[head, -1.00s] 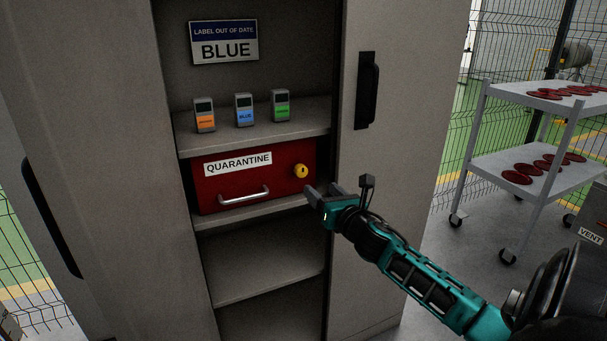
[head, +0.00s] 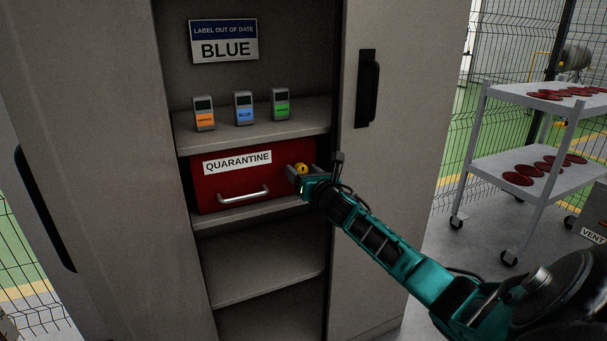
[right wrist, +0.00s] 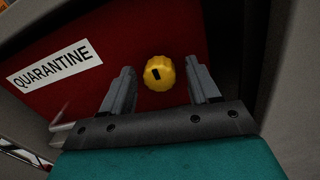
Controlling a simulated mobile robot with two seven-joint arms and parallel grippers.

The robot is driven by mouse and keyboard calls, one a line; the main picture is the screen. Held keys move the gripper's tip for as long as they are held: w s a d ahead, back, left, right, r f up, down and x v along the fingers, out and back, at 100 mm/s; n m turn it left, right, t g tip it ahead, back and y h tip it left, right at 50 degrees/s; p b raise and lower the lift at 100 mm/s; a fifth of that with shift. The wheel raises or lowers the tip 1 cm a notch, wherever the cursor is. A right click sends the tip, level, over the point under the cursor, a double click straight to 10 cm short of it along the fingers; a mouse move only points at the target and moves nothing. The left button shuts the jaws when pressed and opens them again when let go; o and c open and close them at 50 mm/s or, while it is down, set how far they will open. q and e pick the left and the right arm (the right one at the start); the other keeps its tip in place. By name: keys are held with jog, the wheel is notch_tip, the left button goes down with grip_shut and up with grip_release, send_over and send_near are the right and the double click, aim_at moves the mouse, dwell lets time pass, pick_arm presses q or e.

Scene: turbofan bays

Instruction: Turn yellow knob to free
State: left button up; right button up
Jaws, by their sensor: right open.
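The yellow knob (head: 300,168) sits on the right part of the front of the red QUARANTINE drawer (head: 240,183), inside the cabinet. In the right wrist view the knob (right wrist: 160,73) is round with ridged edges and a dark mark on its face. My right gripper (head: 302,171) is at the knob, partly covering it in the head view. In the right wrist view its open fingers (right wrist: 160,88) stand on either side of the knob, with a gap showing on both sides. My left gripper is not in view.
The drawer has a silver handle (head: 244,196) below its white label. Three small devices, orange (head: 204,114), blue (head: 244,109) and green (head: 281,105), stand on the shelf above. The open right cabinet door (head: 385,190) is close to my right arm. A white cart (head: 490,168) holds red discs.

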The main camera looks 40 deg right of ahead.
jog(key=shift+c, duration=0.4)
jog(key=c, duration=1)
jog(key=shift+o, duration=0.2)
